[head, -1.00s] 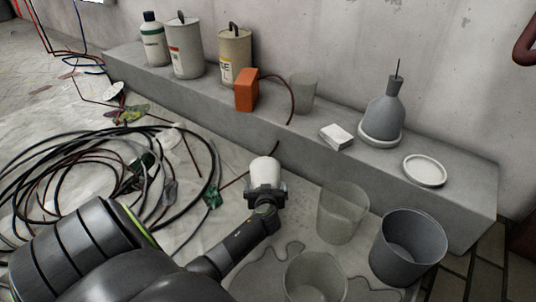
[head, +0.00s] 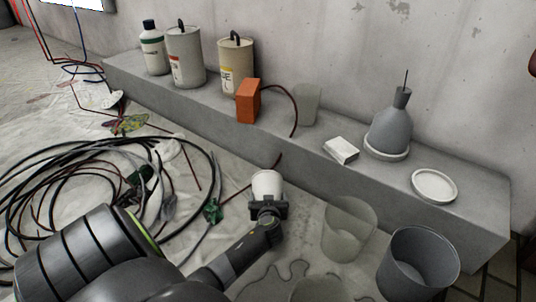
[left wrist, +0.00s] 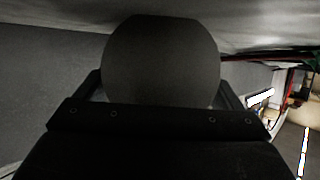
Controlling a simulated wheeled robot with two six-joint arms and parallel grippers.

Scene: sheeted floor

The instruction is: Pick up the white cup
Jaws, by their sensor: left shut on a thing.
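The white cup (head: 266,184) is in my left gripper (head: 267,201), near the middle of the head view, in front of the concrete ledge. The gripper is shut on the cup, with a finger on each side. In the left wrist view the cup (left wrist: 160,62) is a large dark rounded shape between the fingers of my left gripper (left wrist: 160,95). The cup's lower part is hidden behind the gripper. I cannot tell its height above the sheeted floor. My right gripper is not in view.
The concrete ledge (head: 300,146) bears several canisters, an orange box (head: 248,101), a grey bottle (head: 388,128) and a white dish (head: 434,186). A clear bucket (head: 348,230) and a dark bucket (head: 418,262) stand at right. Coiled cables (head: 95,215) lie at left.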

